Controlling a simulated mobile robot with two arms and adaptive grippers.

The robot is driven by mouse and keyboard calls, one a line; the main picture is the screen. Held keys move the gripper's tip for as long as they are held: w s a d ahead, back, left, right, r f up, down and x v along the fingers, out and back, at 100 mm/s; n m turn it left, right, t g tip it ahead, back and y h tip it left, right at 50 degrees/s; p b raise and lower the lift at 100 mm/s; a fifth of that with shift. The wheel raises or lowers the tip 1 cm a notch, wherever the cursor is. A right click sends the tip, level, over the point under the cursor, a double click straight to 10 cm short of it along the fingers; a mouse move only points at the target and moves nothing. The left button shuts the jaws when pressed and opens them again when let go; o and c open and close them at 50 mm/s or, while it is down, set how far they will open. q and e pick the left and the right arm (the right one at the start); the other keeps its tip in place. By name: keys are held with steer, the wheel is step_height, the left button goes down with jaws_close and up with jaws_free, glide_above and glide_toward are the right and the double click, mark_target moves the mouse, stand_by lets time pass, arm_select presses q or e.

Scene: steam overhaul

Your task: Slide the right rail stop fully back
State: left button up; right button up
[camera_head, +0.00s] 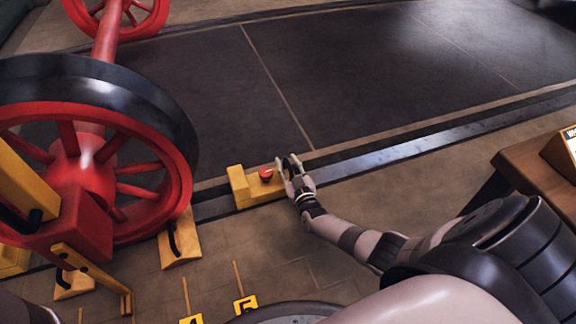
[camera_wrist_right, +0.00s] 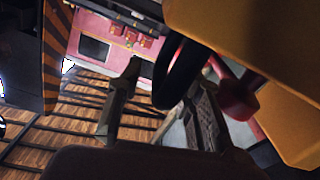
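The right rail stop (camera_head: 240,187) is a yellow block with a red knob (camera_head: 265,174). It sits on the rail just right of the large red wheel. My right gripper (camera_head: 290,168) is at the stop's right end, beside a black loop handle. In the right wrist view, the black handle (camera_wrist_right: 172,78) lies between my right gripper's fingers (camera_wrist_right: 165,105), with a visible gap to the left finger. The stop's yellow body (camera_wrist_right: 235,35) and red knob (camera_wrist_right: 238,98) fill the upper right there. My left gripper is not in view.
The red wheel (camera_head: 75,165) with its dark tyre stands left of the stop. A yellow wedge with a black handle (camera_head: 180,243) sits on the floor before it. The rail (camera_head: 420,146) is clear to the right. A wooden table (camera_head: 540,165) stands at far right.

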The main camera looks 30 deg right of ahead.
steer(key=shift+c, duration=0.6)
jaws_close()
